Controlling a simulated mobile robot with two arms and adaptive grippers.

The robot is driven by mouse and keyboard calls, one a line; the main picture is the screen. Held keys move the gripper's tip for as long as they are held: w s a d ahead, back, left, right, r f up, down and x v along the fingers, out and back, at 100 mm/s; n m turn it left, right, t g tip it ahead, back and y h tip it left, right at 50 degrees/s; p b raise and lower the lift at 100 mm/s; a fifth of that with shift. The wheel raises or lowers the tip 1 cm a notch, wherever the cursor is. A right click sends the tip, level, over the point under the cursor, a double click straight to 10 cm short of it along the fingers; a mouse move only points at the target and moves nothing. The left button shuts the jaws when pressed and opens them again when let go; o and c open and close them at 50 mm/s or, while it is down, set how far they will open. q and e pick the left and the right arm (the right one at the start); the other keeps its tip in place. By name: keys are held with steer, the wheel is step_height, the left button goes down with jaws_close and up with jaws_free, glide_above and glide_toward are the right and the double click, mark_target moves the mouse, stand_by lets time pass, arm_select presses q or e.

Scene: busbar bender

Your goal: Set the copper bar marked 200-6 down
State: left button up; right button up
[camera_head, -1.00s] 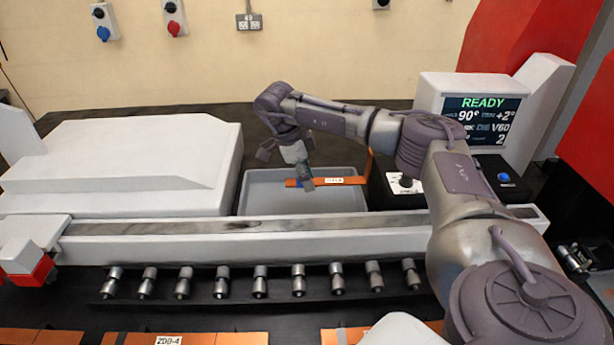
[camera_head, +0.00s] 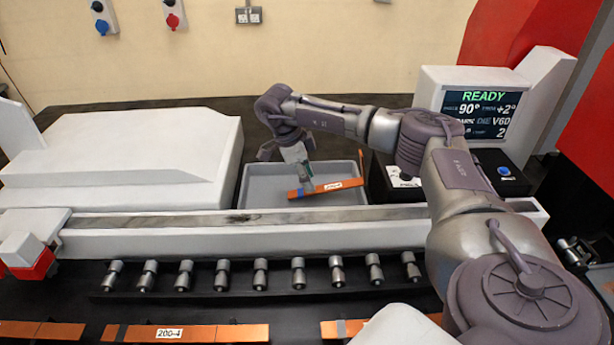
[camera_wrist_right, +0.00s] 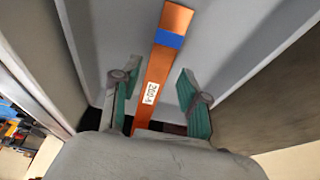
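The copper bar (camera_head: 340,185) with a white label and blue band lies slanted in the grey tray (camera_head: 265,182), its upturned end by the tray's right side. It also shows in the right wrist view (camera_wrist_right: 155,75), where the label seems to read 200-6. My right gripper (camera_head: 304,178) is over the bar's left part. In the wrist view its green-padded fingers (camera_wrist_right: 152,88) stand apart on either side of the bar, with gaps to it. The bar's near end is hidden behind the gripper body. My left gripper is not in view.
A long white rail (camera_head: 250,228) runs in front of the tray, with several metal rollers (camera_head: 260,273) before it. More copper bars (camera_head: 185,333) lie at the front edge. A black box (camera_head: 390,180) and a READY screen (camera_head: 482,112) stand to the right.

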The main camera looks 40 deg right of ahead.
steer(key=shift+o, duration=0.4)
steer(key=shift+r, duration=0.1)
steer(key=shift+r, duration=0.25)
steer(key=v, duration=1.2)
steer(key=shift+r+b, duration=0.3)
steer(key=shift+b, duration=0.15)
